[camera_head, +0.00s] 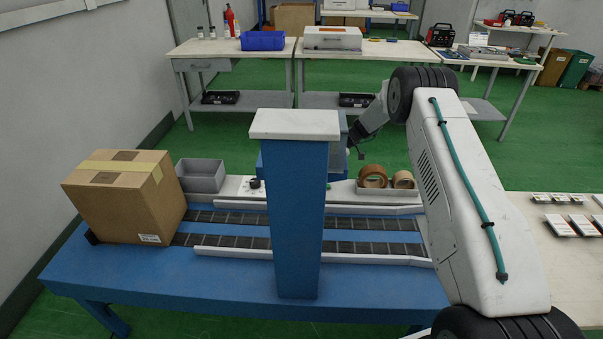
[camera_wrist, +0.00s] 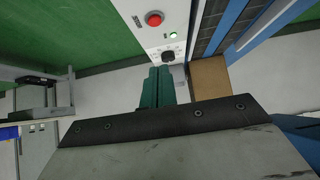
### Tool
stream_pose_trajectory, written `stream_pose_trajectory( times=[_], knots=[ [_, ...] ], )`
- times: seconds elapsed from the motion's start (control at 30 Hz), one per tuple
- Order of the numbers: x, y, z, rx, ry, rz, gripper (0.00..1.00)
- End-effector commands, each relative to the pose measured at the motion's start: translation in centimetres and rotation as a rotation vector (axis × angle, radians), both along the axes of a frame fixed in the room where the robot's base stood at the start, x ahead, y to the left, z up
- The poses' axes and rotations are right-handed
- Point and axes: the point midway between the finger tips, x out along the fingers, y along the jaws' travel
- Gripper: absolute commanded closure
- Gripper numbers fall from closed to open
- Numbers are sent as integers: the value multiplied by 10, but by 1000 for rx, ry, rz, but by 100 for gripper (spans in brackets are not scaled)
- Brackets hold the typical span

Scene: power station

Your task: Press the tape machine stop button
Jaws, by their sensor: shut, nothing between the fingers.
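The tape machine is a blue table (camera_head: 220,299) with roller tracks and a blue post (camera_head: 297,215) with a white top. Its white control panel (camera_wrist: 141,37) shows in the wrist view with a round red button (camera_wrist: 154,19), a small lit green button (camera_wrist: 173,36) and a black knob (camera_wrist: 168,57). In the head view the knob (camera_head: 254,184) shows left of the post; the red button is hidden there. My gripper (camera_wrist: 160,69) is shut and empty, its green fingers pointing toward the knob end of the panel. I cannot tell its height above the panel.
Tape rolls (camera_head: 373,176) lie in a tray right of the post. Workbenches (camera_head: 236,48) stand behind, with green floor between.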

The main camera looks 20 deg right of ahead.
Motion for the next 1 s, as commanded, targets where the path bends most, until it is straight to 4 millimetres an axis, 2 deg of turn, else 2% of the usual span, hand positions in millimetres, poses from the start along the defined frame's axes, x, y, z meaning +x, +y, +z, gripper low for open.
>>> stream_pose_trajectory(
  times=[0.33, 0.47, 0.57, 0.9, 1.0],
  knots=[
    [0, 0, 0, 0, 0, 0, 100],
    [2, 6, -6, 0, 1, 1, 100],
    [5, 17, -17, -1, 1, 4, 100],
    [20, 66, -68, -1, 2, 4, 100],
    [21, 68, -84, 0, 3, 0, 100]
  ],
)
